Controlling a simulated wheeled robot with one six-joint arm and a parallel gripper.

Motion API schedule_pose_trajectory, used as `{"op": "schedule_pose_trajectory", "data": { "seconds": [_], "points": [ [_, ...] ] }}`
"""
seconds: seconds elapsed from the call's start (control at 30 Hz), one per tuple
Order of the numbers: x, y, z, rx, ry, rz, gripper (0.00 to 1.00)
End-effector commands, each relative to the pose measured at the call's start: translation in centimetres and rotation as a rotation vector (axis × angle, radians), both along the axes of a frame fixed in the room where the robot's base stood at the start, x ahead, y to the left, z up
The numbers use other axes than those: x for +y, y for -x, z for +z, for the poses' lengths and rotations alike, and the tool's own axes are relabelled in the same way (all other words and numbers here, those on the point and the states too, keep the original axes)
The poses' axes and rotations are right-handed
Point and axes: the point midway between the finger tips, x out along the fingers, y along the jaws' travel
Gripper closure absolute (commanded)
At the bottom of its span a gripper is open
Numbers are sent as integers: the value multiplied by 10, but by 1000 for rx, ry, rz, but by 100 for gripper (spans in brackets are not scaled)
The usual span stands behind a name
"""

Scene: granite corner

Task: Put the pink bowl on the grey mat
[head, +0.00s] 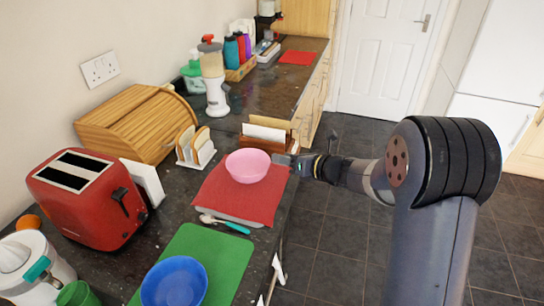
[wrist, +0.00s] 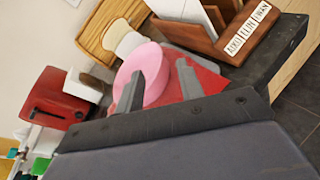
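The pink bowl (head: 248,165) sits upright on a red mat (head: 212,190) on the dark counter. In the wrist view the bowl (wrist: 152,62) shows beyond and between my two fingers. My gripper (head: 288,161) is just right of the bowl at the counter's front edge. In the wrist view my gripper (wrist: 157,80) has its fingers wide apart, with nothing clearly held. Whether a finger touches the bowl I cannot tell. No plainly grey mat shows; a thin greyish strip runs along the red mat's near edge.
A teal-handled spoon (head: 226,223) lies by the red mat's near edge. A green mat (head: 225,246) holds a blue bowl (head: 174,283). A toast rack (head: 195,147) and a wooden letter holder (head: 268,133) stand close behind the pink bowl. A red toaster (head: 87,197) is left.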

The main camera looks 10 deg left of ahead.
Motion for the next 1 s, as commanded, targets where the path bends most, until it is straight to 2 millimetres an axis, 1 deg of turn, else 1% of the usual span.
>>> {"op": "schedule_pose_trajectory", "data": {
  "seconds": [0.03, 0.1, 0.3, 1.0],
  "points": [
    [-9, 5, 3, -1, 0, -3, 64],
    [-18, 10, 6, -1, 0, -3, 64],
    [-30, 18, 10, -1, 0, 0, 64],
    [-31, 19, 10, 1, 1, 0, 64]
  ]
}}
